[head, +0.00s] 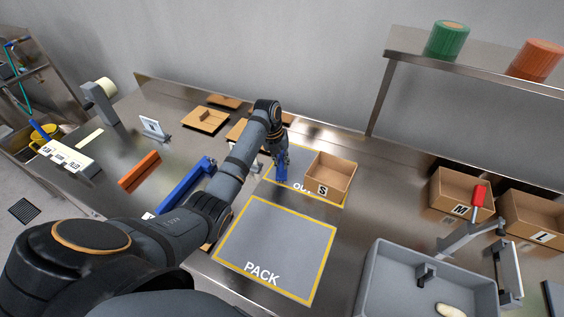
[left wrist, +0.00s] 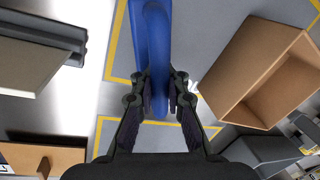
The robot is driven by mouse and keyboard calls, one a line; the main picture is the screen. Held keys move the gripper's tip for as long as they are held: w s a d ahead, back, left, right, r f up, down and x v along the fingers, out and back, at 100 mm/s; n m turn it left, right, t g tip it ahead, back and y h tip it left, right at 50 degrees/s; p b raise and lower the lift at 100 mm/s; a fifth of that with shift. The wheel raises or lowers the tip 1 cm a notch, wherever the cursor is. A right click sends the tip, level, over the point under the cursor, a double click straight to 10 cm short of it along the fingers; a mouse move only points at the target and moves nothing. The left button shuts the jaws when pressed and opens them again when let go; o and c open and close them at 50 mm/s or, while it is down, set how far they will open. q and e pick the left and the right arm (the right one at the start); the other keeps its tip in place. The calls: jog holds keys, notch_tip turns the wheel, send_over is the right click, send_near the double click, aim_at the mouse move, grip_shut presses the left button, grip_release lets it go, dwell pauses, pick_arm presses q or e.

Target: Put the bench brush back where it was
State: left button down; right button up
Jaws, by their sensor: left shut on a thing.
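My left gripper (head: 281,158) is above the mat marked with "OU", left of the small box marked S. It is shut on a blue thing, which I take to be the bench brush (head: 282,174). In the left wrist view, the blue brush (left wrist: 156,45) runs up from between the fingers (left wrist: 160,98) as two blue strips. Its lower end is partly hidden, and I cannot tell whether it touches the mat. My right gripper is not in view.
The S box (head: 331,180) stands close to the right of the held thing. A yellow-edged PACK mat (head: 275,245) lies clear in front. A long blue tool (head: 187,184) and an orange-brown block (head: 140,172) lie left. A grey tub (head: 378,270) stands at right.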

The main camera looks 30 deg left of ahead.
pick_arm(q)
jog(key=c, duration=1.4)
grip_release()
jog(key=shift+f, duration=0.1)
jog(key=shift+o, duration=0.2)
notch_tip(320, 180, up, 12)
jog(key=s+a+p, duration=0.1)
jog(key=a, duration=0.1)
